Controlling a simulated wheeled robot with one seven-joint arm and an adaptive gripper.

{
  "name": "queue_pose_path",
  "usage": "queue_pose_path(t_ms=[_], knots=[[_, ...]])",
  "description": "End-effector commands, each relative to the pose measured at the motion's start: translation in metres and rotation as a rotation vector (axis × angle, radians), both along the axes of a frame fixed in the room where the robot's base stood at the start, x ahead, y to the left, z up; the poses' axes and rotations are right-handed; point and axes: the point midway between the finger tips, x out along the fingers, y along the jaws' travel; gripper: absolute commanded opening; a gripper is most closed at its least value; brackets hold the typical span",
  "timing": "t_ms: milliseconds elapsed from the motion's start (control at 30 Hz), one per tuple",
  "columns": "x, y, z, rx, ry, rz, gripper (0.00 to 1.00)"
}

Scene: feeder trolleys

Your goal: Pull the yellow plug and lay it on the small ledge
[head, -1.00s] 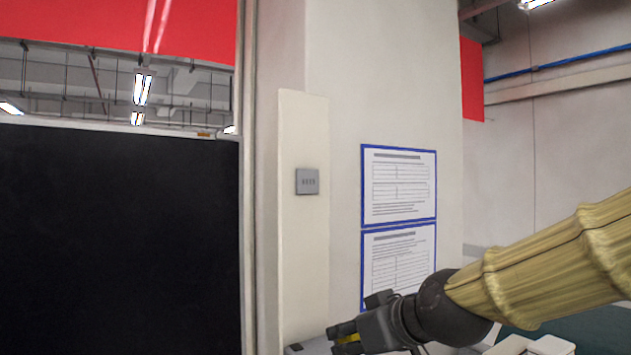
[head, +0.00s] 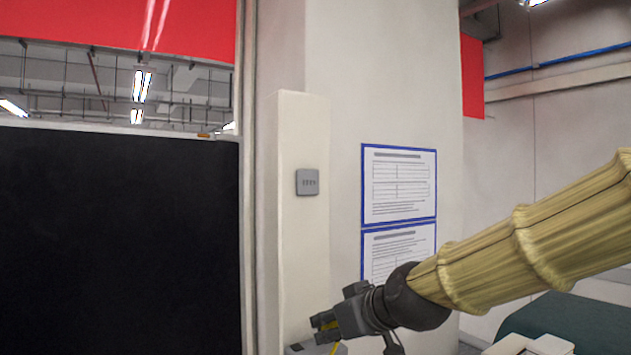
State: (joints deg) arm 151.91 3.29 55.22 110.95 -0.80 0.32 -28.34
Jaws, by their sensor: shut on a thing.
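My gripper (head: 323,328) is low in the head view, in front of the pale wall post, pointing left. It is shut on the yellow plug (head: 331,325), of which only a small yellow part shows between the dark fingers. Another yellow bit shows just below the fingers; I cannot tell whether it belongs to the plug or its cable. A grey box (head: 300,350) shows just under the gripper, cut off by the bottom edge of the picture. I cannot make out the small ledge, nor whether the plug touches the box.
A grey switch plate (head: 307,182) is on the post above the gripper. Two blue-framed sheets (head: 399,186) hang on the wall behind my arm. A large black panel (head: 115,240) fills the left. A pale object (head: 535,345) and a dark green surface (head: 570,325) are at lower right.

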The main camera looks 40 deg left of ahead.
Motion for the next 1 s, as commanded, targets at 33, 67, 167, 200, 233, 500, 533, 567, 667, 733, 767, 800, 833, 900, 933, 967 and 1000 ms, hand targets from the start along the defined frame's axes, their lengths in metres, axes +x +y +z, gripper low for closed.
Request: queue_pose_path(t_ms=[33, 67, 167, 200, 233, 500, 533, 567, 667, 733, 767, 800, 833, 900, 933, 967, 1000], knots=[[0.001, 0.003, 0.001, 0.000, -0.001, 0.001, 0.00], [0.002, 0.004, 0.001, 0.000, -0.001, 0.001, 0.00], [0.004, 0.009, 0.001, 0.000, -0.001, 0.001, 0.00], [0.005, 0.011, 0.001, 0.000, -0.001, 0.001, 0.00], [0.005, 0.012, 0.001, 0.000, -0.001, 0.001, 0.00], [0.011, 0.026, 0.001, -0.001, 0.000, 0.001, 0.00], [0.011, 0.027, 0.001, -0.001, 0.000, 0.001, 0.00], [0.012, 0.028, 0.002, -0.001, 0.000, 0.001, 0.00], [0.014, 0.033, 0.002, 0.000, -0.001, 0.001, 0.00], [0.015, 0.036, 0.002, 0.000, -0.001, 0.001, 0.00], [0.015, 0.038, 0.002, 0.000, -0.001, 0.001, 0.00], [0.016, 0.039, 0.002, 0.000, -0.001, 0.001, 0.00], [0.016, 0.039, 0.002, 0.000, -0.001, 0.001, 0.00], [0.016, 0.040, 0.002, 0.000, -0.001, 0.001, 0.00], [0.016, 0.040, 0.002, 0.000, -0.001, 0.001, 0.00], [0.016, 0.040, 0.002, 0.000, -0.001, 0.001, 0.00], [0.016, 0.040, 0.002, 0.000, -0.001, 0.001, 0.00]])
